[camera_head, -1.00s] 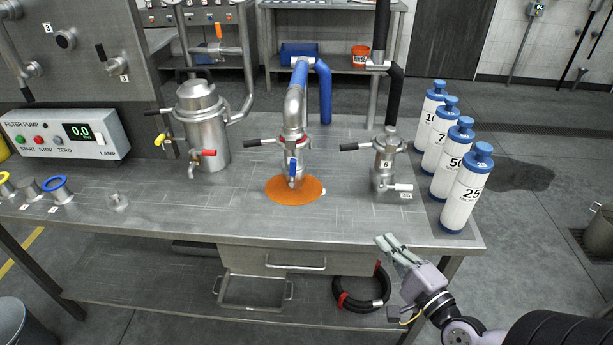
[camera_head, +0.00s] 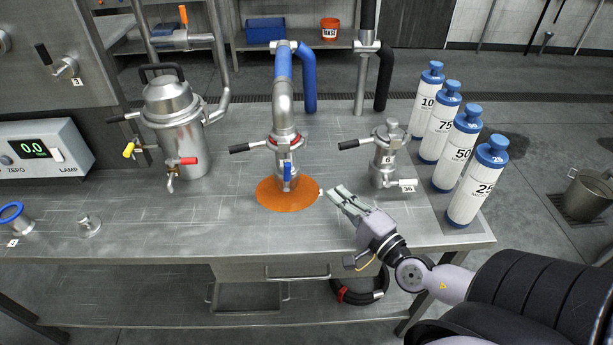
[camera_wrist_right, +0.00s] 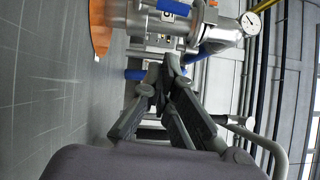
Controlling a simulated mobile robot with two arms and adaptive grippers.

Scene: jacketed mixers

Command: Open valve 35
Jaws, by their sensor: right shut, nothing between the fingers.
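A steel filter unit (camera_head: 285,125) stands upright on the bench over an orange disc (camera_head: 272,203), with a small blue-handled valve (camera_head: 287,168) low on its front. No readable 35 shows; a small pale tag at the disc's right edge is too small to read. Another valve, tagged 36 (camera_head: 407,188), has a white handle at the foot of vessel 6 (camera_head: 386,157). My right gripper (camera_head: 338,191) is shut and empty, just right of the orange disc and apart from both valves. In the wrist view its fingers (camera_wrist_right: 168,90) point toward steel fittings with blue parts. My left gripper is out of view.
Several numbered white bottles (camera_head: 480,185) with blue caps stand at the bench's right end. A jacketed steel vessel (camera_head: 178,125) with red and yellow handles stands to the left. The bench front is mostly clear. A gauge (camera_wrist_right: 251,22) shows in the wrist view.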

